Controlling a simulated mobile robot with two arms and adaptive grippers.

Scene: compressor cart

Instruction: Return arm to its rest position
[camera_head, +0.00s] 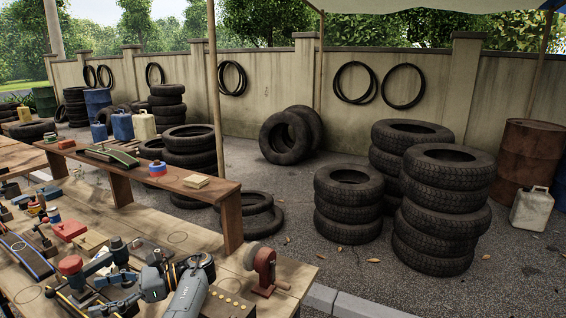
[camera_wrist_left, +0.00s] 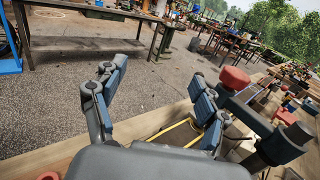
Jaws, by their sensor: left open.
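My left gripper (camera_head: 110,291) is low over the near wooden workbench (camera_head: 185,243) in the head view. In the left wrist view its two blue-padded fingers (camera_wrist_left: 157,78) are spread apart, with nothing held between them. A dark jointed piece with a red cap (camera_head: 70,265) is just beyond the gripper on the bench. It also shows in the left wrist view (camera_wrist_left: 236,78), close beside the right-hand finger; whether they touch is unclear. My arm hides part of the bench. My right gripper does not show.
A red hand-cranked device (camera_head: 264,268) stands at the bench's right end. A raised wooden shelf (camera_head: 145,172) runs behind, holding small items. Tools and parts crowd the bench's left side. A yellow cord (camera_wrist_left: 178,130) lies below the fingers. Tyre stacks (camera_head: 441,210) stand beyond.

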